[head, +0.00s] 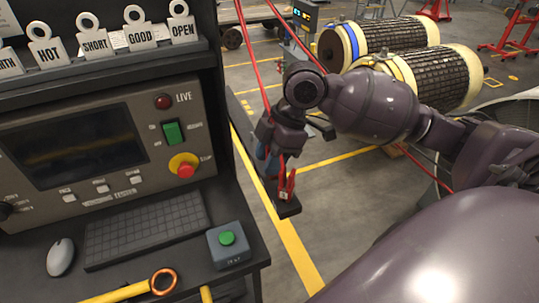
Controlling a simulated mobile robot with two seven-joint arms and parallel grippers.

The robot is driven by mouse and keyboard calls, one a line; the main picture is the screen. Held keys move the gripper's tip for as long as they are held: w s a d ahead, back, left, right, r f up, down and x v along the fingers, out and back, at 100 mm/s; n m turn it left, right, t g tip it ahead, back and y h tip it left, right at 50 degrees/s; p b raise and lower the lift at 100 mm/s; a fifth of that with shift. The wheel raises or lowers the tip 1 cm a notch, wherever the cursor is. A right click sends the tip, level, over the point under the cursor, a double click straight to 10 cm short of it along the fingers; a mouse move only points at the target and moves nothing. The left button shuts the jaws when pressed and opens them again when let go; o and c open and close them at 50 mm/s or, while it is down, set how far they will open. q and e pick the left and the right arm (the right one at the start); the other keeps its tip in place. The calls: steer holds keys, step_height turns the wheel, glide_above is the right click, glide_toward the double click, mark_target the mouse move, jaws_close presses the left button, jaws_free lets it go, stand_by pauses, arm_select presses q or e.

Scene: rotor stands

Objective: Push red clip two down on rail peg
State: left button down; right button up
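A red clip (287,186) is at the near end of a dark rail (290,208), right of the console. I cannot tell whether it is seated on a peg there; the peg itself is not distinct. My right gripper (267,158) points down just above and left of the clip, its bluish fingertips close to the clip's upper part. Whether the fingers are closed on the clip is too small to tell. My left gripper is out of view.
A console with a screen (75,145), keyboard (145,228) and green-button box (228,246) fills the left. Red cables (246,45) hang above the rail. Two wound rotors (425,78) lie behind my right arm. Yellow-lined floor right of the rail is open.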

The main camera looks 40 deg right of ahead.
steer(key=o, duration=0.3)
